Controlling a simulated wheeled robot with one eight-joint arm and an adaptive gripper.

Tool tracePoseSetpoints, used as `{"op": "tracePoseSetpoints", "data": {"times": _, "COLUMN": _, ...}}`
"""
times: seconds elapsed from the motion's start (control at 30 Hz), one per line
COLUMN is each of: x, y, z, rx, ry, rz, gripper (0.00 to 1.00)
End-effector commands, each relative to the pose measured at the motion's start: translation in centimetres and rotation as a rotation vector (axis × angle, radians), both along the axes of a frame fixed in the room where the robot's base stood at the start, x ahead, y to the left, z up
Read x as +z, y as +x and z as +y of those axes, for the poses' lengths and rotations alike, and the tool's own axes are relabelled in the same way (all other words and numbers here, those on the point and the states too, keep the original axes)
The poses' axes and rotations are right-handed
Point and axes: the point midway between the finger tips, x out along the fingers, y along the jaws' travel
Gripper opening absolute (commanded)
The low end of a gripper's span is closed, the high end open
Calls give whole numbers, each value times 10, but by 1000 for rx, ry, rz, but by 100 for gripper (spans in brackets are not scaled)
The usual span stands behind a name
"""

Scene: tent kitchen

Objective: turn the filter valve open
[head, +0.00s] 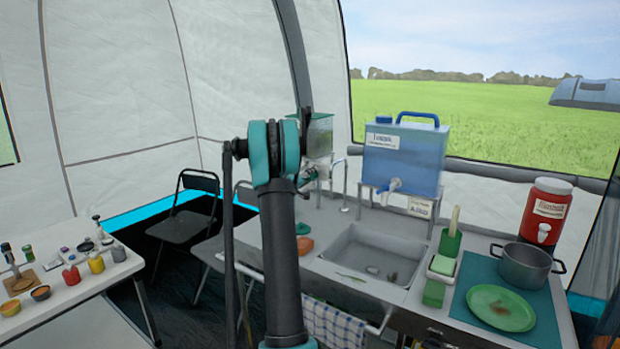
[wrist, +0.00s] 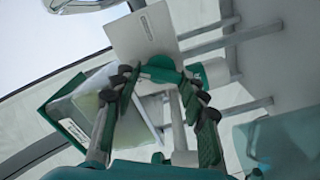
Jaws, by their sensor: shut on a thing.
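The filter (head: 320,137) is a clear, green-tinted box on a stand at the back of the counter, partly hidden behind my arm in the head view. My gripper (head: 312,173) is just below it, small and partly hidden there. In the wrist view my gripper (wrist: 163,82) has its two dark-padded fingers on either side of a green valve handle (wrist: 160,68), shut on it. The handle sits in front of a pale labelled plate (wrist: 148,35). How far the handle is turned cannot be told.
A metal tap (head: 345,185) and a blue water container (head: 405,155) on a stand are right of the filter. The sink (head: 360,262) lies in front. A pot (head: 525,265) and red drink cooler (head: 545,215) stand at the right. A side table (head: 75,300) holds small jars.

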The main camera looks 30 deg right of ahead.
Motion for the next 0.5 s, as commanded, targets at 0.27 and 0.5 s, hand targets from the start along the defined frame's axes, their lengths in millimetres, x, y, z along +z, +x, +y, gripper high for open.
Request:
{"op": "tracePoseSetpoints", "data": {"times": 0.27, "x": -1, "y": 1, "z": 1, "rx": 1, "ry": -95, "rz": 230, "gripper": 14}}
{"op": "tracePoseSetpoints", "data": {"times": 0.5, "x": -2, "y": 1, "z": 1, "rx": 1, "ry": -161, "rz": 389, "gripper": 14}}
